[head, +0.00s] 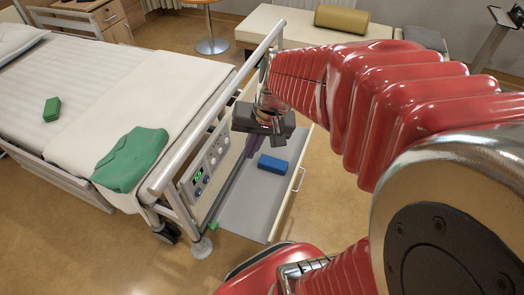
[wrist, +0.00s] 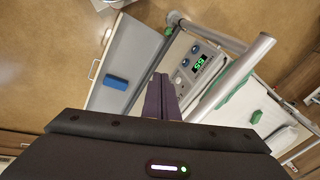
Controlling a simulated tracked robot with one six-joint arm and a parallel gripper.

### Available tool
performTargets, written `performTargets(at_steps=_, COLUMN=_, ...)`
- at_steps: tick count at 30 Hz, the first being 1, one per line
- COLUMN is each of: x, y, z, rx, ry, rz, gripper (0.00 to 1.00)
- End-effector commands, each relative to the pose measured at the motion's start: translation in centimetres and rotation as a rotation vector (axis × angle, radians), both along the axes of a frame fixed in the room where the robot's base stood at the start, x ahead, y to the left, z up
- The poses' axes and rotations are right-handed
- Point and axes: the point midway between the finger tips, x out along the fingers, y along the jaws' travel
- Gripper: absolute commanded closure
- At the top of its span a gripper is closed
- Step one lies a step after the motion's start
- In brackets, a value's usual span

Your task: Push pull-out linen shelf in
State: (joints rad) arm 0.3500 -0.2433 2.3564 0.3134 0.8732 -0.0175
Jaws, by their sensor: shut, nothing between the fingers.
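The pull-out linen shelf (head: 243,212) stands pulled out at the foot end of the bed. It has a grey floor and a cream front panel with a handle (head: 299,178). A blue block (head: 272,163) lies on it. My gripper (head: 246,165) points down above the shelf, between the bed's control panel and the front panel. Its purple fingers are shut together and empty. In the wrist view, the fingertips (wrist: 160,77) show beside the shelf (wrist: 128,50), on the bed side, with the blue block (wrist: 116,82) to their left. I cannot tell whether they touch anything.
The bed's metal foot rail (head: 215,115) and control panel (head: 207,160) with a green display stand close left of my gripper. A green cloth (head: 131,158) lies on the bed. A bench (head: 285,25) stands behind. The floor (head: 345,215) right of the shelf looks clear.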

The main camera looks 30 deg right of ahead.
Motion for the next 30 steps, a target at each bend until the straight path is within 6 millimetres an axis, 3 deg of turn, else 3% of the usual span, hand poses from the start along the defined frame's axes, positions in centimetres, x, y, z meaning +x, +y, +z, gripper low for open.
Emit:
performTargets(at_steps=15, x=2.9, y=-7.8, z=-9.1, rx=0.27, ry=0.151, rz=-0.403, gripper=1.0)
performTargets(at_steps=30, x=2.1, y=-15.8, z=-19.9, rx=0.53, ry=0.248, rz=-0.824, gripper=1.0)
